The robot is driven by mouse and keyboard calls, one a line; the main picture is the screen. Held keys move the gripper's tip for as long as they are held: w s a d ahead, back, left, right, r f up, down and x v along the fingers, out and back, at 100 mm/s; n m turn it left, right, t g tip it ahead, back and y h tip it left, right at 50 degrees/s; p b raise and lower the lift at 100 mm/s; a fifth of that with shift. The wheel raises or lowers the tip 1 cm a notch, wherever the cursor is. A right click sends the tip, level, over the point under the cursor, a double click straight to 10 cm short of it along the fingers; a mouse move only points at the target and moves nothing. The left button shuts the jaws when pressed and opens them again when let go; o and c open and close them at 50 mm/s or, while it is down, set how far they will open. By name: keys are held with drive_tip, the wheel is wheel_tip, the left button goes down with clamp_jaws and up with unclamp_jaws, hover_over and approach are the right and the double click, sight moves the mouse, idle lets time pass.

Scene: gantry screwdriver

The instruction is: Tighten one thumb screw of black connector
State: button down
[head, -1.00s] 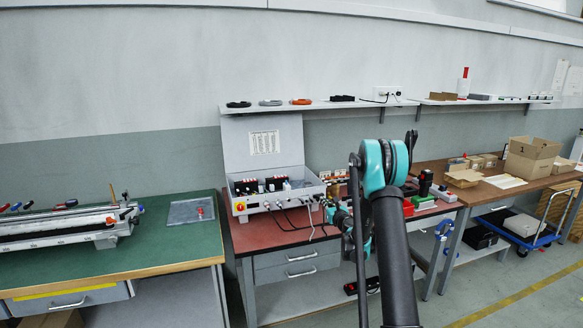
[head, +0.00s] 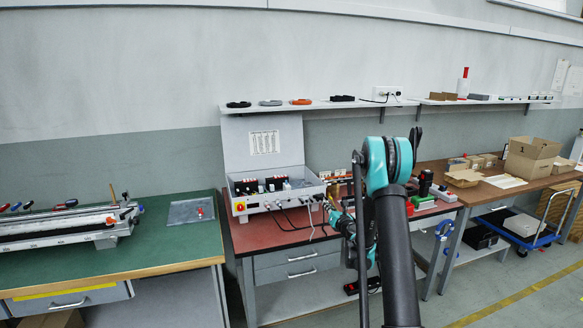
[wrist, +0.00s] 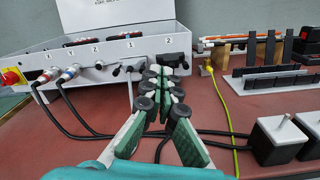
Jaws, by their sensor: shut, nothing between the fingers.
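The grey control box (wrist: 95,60) has a row of connectors on its front panel, marked X, Y, Z, 1 and 2. Another dark connector shows below mark 2, partly hidden behind my fingertips. In the head view my gripper (head: 328,205) is at the right end of the control box (head: 270,208).
Black cables and a yellow-green cable (wrist: 225,110) run over the red bench top (wrist: 265,98). Black blocks (wrist: 280,138) stand at the right. A black rack (wrist: 270,83) is behind them. The bench's front left is mostly clear.

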drive_tip(key=w+a+m, duration=0.2)
drive_tip(key=w, duration=0.4)
drive_tip(key=shift+a, duration=0.2)
idle(0.4)
drive_tip(key=shift+f, duration=0.2)
idle(0.3)
drive_tip(key=shift+w+d+f, duration=0.25)
drive_tip(key=shift+d+f, duration=0.1)
drive_tip(key=shift+d, duration=0.15)
idle(0.6)
drive_tip(key=shift+d, duration=0.1)
drive_tip(key=v, duration=0.6)
drive_tip(key=shift+d+r, duration=0.25)
idle(0.4)
drive_tip(key=shift+w, duration=0.1)
